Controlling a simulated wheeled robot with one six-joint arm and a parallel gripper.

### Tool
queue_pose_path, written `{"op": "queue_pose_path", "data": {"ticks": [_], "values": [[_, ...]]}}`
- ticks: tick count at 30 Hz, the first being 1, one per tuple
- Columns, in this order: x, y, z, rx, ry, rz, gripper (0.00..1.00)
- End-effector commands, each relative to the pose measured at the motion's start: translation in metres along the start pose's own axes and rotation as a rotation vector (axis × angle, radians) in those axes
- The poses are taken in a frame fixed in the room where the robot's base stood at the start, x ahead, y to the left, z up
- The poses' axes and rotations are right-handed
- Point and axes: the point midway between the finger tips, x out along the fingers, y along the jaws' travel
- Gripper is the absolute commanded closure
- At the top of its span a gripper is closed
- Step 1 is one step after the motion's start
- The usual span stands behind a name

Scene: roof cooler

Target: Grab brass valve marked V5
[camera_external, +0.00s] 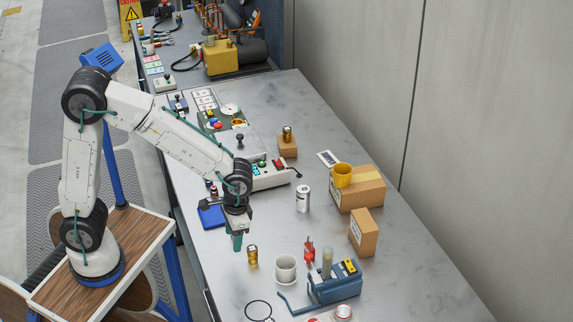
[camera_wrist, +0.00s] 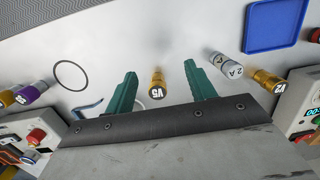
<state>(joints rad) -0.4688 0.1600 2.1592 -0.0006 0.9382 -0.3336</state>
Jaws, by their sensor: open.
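The brass valve marked V5 (camera_wrist: 157,84) shows in the wrist view as a gold cylinder with a white V5 label on its end. It lies in the picture between the two green fingers of my gripper (camera_wrist: 160,72), which are apart with nothing held. In the external view my gripper (camera_external: 237,242) points down over the grey bench. A small brass cylinder (camera_external: 252,256) stands just to its right; its label is unreadable, but it is likely the same valve. I cannot tell whether the fingers reach around it.
A blue tray (camera_wrist: 275,24) is beyond.

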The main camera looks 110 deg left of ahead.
Motion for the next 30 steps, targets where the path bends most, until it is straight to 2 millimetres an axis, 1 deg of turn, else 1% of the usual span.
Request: {"op": "queue_pose_path", "data": {"ticks": [1, 2, 3, 4, 8, 14, 22, 25, 30], "values": [[0.004, 0.002, -0.017, -0.041, 0.017, 0.007, 0.45], [0.004, 0.005, -0.027, -0.067, 0.038, 0.015, 0.45], [-0.004, 0.01, -0.039, -0.105, 0.081, 0.033, 0.45], [-0.007, 0.011, -0.043, -0.125, 0.098, 0.041, 0.45], [0.002, 0.012, -0.044, -0.162, 0.106, 0.046, 0.45], [0.024, 0.014, -0.046, -0.16, 0.105, 0.046, 0.45], [0.062, 0.017, -0.053, -0.159, 0.104, 0.045, 0.45], [0.069, 0.018, -0.054, -0.158, 0.106, 0.046, 0.45], [0.071, 0.018, -0.054, -0.158, 0.107, 0.046, 0.45]]}}
